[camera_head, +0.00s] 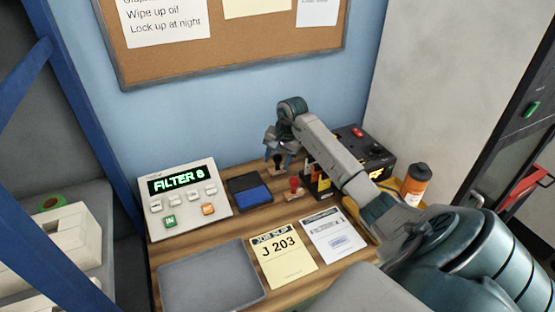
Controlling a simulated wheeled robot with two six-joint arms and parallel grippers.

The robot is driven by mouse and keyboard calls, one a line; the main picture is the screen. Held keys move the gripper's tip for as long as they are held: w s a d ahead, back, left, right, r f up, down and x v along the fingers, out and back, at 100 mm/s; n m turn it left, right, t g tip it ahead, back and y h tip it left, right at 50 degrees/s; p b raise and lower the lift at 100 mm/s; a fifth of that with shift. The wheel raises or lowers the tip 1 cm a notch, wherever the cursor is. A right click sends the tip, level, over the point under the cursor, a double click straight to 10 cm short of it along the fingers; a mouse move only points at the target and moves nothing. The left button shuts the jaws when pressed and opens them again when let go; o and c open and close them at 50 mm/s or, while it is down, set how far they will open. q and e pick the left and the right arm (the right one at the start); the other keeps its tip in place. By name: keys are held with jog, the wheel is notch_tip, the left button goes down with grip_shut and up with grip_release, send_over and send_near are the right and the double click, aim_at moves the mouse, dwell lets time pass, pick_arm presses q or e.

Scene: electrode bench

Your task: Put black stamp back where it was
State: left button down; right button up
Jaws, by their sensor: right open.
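My right arm reaches in from the right, and its gripper (274,154) is over the back of the bench, behind the blue ink pad. It is open. A small dark stamp-like piece, likely the black stamp (280,167), shows right at the fingertips; I cannot tell if they touch it. A red-handled stamp (294,185) stands on the wood in front of it. A dark stand with yellow parts (317,182) is just to the right, partly hidden by my arm. My left gripper is not in view.
The blue ink pad (252,193) lies beside a panel reading FILTER 8 (186,201). In front are a grey tray (210,280), a yellow J 203 job slip (283,258) and a white printed sheet (336,238). A black box (372,154) and an orange bottle (414,186) stand right.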

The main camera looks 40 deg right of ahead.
aim_at(279, 155)
jog(key=shift+r+p, duration=0.2)
jog(key=shift+p, duration=0.1)
jog(key=b+v, duration=0.2)
jog(key=v, duration=0.2)
jog(key=shift+d+b, duration=0.1)
jog(key=shift+b, duration=0.2)
jog(key=b+v, duration=0.1)
jog(key=v, duration=0.6)
jog(key=shift+s+r, duration=0.15)
jog(key=shift+r, duration=0.3)
